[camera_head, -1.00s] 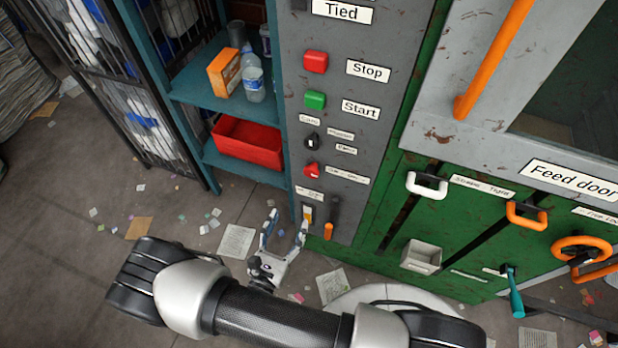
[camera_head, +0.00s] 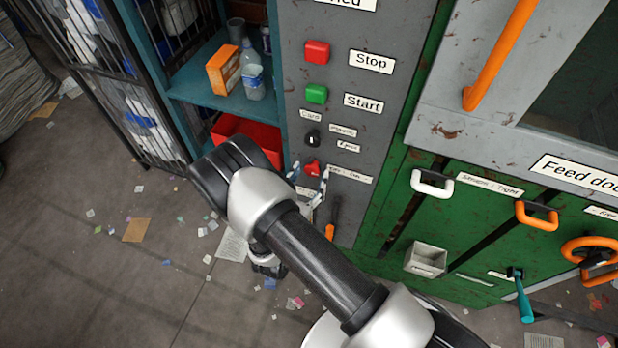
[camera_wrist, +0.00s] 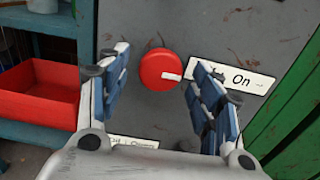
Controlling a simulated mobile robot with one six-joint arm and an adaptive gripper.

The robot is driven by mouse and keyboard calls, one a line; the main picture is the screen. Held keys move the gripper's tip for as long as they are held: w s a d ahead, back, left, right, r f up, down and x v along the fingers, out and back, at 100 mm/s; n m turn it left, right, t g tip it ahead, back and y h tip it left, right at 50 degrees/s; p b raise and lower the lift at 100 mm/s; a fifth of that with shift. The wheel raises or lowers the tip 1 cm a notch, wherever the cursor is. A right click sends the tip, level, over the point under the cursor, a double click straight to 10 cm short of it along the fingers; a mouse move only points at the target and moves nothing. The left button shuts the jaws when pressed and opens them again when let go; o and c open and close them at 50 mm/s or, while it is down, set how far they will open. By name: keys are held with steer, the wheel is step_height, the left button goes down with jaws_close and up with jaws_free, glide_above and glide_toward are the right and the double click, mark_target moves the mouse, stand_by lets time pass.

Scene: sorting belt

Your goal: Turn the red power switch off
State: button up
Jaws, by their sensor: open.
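The red power switch (camera_head: 313,168) is a round red knob on the lower part of the grey control panel. In the wrist view the knob (camera_wrist: 157,68) lies between my fingers, and its white mark points right toward a label (camera_wrist: 252,78) that reads "On". The label's left part is hidden behind my right finger. My gripper (camera_head: 308,182) is open in front of the panel; its body is partly hidden by my arm in the head view. In the wrist view my gripper (camera_wrist: 160,78) has one finger on each side of the knob, and no contact can be made out.
Above the switch are a black knob (camera_head: 311,139), a green Start button (camera_head: 316,94) and a red Stop button (camera_head: 317,51). An orange-tipped lever (camera_head: 330,231) hangs below. A red bin (camera_wrist: 38,97) on the teal shelf stands close on the left.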

steer(key=c, duration=1.1)
steer(key=shift+o, duration=0.2)
steer(key=shift+n, duration=0.3)
steer(key=n, duration=0.3)
steer(key=shift+n+p, duration=0.35)
steer(key=shift+n, duration=0.05)
steer(key=n, duration=0.4)
steer(key=shift+d+p, duration=0.1)
steer(key=shift+p, duration=0.2)
steer(key=n, duration=0.5)
steer(key=shift+r+n+p, duration=0.1)
steer(key=shift+n+p, duration=0.35)
steer(key=shift+n, duration=1.75)
